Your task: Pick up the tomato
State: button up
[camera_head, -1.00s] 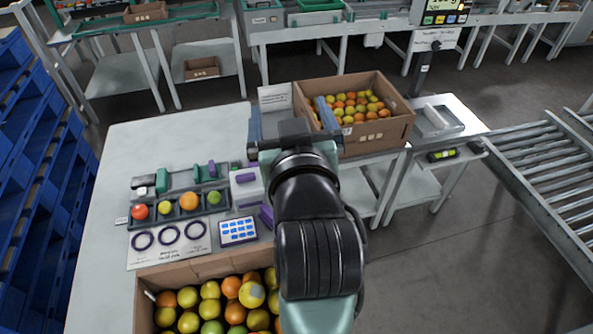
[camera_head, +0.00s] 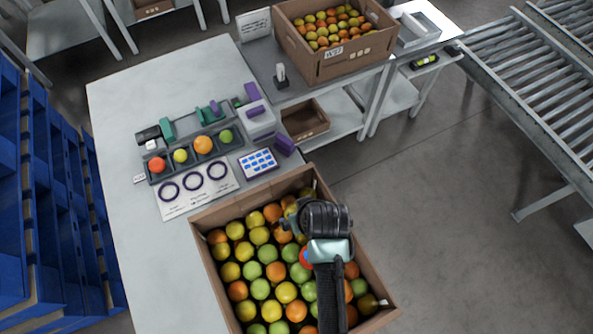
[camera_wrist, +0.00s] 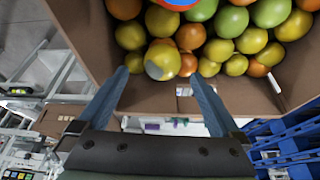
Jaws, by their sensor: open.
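Many yellow, orange and green tomatoes fill an open cardboard box (camera_head: 213,262) at the front of the table. In the wrist view, a yellow tomato with a grey patch (camera_wrist: 162,60) lies just beyond and between the fingertips of my open, empty gripper (camera_wrist: 158,75). It sits on top of the others, near the box wall. In the head view my wrist hangs over the right part of the box and hides the fingers and some tomatoes. A red and blue round thing (camera_wrist: 176,3) is cut off at the top of the wrist view.
A dark tray (camera_head: 203,157) holds single red, yellow, orange and green tomatoes beside a card with three rings (camera_head: 195,187). A second full box (camera_head: 340,62) stands at the back. A roller conveyor (camera_head: 525,90) is on the right, blue racks (camera_head: 45,200) on the left.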

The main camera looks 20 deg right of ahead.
jog(key=shift+a+p+x, duration=0.1)
jog(key=shift+p+x, duration=0.1)
jog(key=shift+x, duration=1.2)
jog(key=shift+a+p+x, duration=0.15)
jog(key=shift+x, duration=1.25)
jog(key=c, duration=0.9)
jog(key=shift+o, duration=0.2)
jog(key=shift+r, duration=0.1)
